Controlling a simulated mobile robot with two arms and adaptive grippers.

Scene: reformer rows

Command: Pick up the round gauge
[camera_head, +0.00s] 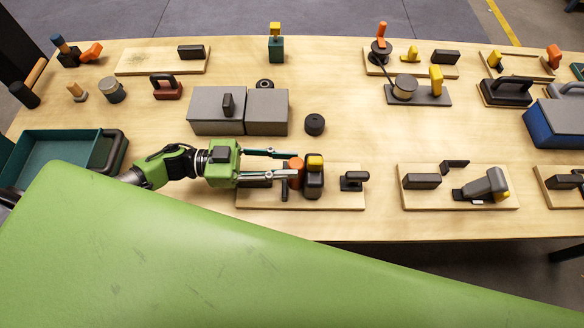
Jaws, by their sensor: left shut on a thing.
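My left gripper (283,164) reaches in from the left above the front middle board. Its fingers are shut on a small orange-red round piece (295,164) beside an upright dark tool with a yellow top (314,175). The fingers hide part of the held piece, and I cannot tell whether it is the round gauge. Other round pieces are a grey cylinder with a pale top (112,90) at the back left and a brass-coloured disc (405,86) on a dark base at the back right. My right gripper is not in view.
The front middle board (257,201) also holds a dark handled block (353,181). Grey boxes (217,112) stand behind my left gripper, with a black ring (315,125) to their right. A green tray (52,153) lies at left. Bare tabletop shows right of the ring.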

